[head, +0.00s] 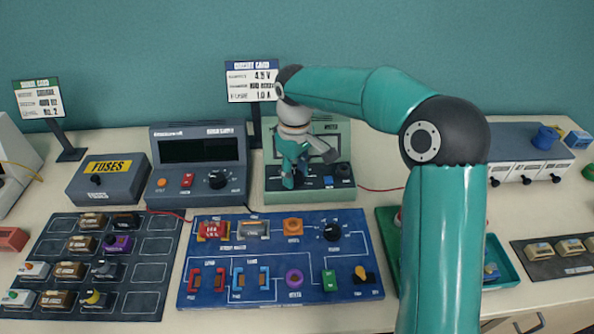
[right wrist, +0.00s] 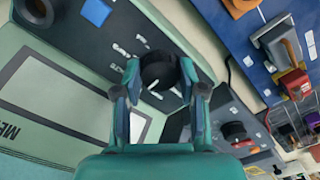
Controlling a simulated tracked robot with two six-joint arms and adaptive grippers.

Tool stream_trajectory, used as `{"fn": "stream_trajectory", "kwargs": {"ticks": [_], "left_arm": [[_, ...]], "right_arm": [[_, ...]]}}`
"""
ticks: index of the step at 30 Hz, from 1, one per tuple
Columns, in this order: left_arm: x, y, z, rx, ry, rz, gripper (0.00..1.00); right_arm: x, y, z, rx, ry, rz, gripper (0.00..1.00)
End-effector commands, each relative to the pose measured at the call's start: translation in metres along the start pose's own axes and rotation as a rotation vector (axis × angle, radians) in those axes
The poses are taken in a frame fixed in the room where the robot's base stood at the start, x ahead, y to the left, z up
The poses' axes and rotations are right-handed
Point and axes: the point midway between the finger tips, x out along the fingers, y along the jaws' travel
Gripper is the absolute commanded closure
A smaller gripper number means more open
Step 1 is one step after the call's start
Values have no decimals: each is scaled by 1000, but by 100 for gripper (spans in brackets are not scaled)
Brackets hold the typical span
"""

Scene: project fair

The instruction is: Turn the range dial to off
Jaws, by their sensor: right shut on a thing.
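The green meter (head: 310,196) stands at the back of the table, with a dark control panel and a black range dial (right wrist: 158,70). In the right wrist view the dial sits between the fingertips of my right gripper (right wrist: 160,84), which is shut on it. The marks around the dial are pale strokes, too small to read, and I cannot tell which one it points to. In the head view my right gripper (head: 300,172) reaches down over the left part of the panel and hides the dial. My left gripper is not in view.
A blue circuit board (head: 205,270) lies in front.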

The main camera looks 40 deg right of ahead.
Motion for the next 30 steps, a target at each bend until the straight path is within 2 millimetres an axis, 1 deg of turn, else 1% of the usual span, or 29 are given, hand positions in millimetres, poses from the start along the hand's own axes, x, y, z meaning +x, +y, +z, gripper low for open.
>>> {"fn": "stream_trajectory", "kwargs": {"ticks": [13,14,18,26,30], "left_arm": [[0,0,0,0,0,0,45],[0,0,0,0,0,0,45],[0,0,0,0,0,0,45],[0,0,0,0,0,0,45],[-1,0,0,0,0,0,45]], "right_arm": [[1,-1,0,15,-1,-4,94],[1,-1,0,15,-1,-4,58],[1,-1,0,14,0,-3,34],[0,0,0,14,0,-1,34],[-4,0,0,15,1,0,34]]}}
